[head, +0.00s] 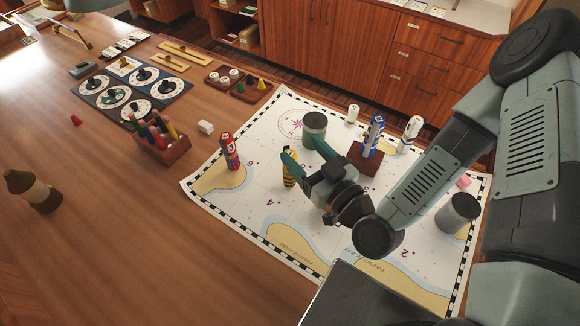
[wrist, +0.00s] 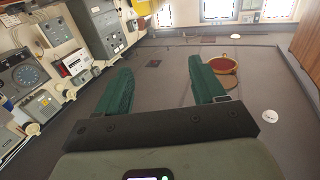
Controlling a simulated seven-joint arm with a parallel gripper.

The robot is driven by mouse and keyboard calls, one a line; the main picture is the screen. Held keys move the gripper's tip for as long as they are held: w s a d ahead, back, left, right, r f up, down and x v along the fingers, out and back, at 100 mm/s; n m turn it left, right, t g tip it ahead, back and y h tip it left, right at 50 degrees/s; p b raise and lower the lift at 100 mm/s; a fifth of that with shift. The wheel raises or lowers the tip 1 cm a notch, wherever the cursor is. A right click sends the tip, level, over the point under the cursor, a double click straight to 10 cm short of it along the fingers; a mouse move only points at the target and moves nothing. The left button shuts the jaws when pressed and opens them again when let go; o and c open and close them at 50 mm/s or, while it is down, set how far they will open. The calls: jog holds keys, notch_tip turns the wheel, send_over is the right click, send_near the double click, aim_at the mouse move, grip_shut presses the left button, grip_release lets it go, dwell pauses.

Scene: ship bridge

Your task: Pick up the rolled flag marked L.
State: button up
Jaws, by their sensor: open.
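The letter L cannot be read on anything at this size. In the head view, a small wooden rack (head: 170,155) holds several coloured rolls (head: 158,133) upright. One finger partly covers the yellow and black cylinder in the picture. In the wrist view, the open fingers (wrist: 160,66) have nothing between them; no roll shows there.
A dial panel (head: 130,90) and a brown bottle-like object (head: 35,192) stand left. The table's front left is clear.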

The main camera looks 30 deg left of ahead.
notch_tip(320, 180, down, 7)
jog(key=x, duration=0.7)
jog(key=shift+a+f, duration=0.25)
jog(key=shift+f, duration=0.1)
jog(key=shift+c, duration=0.4)
jog(key=c, duration=1)
jog(key=shift+r, duration=0.1)
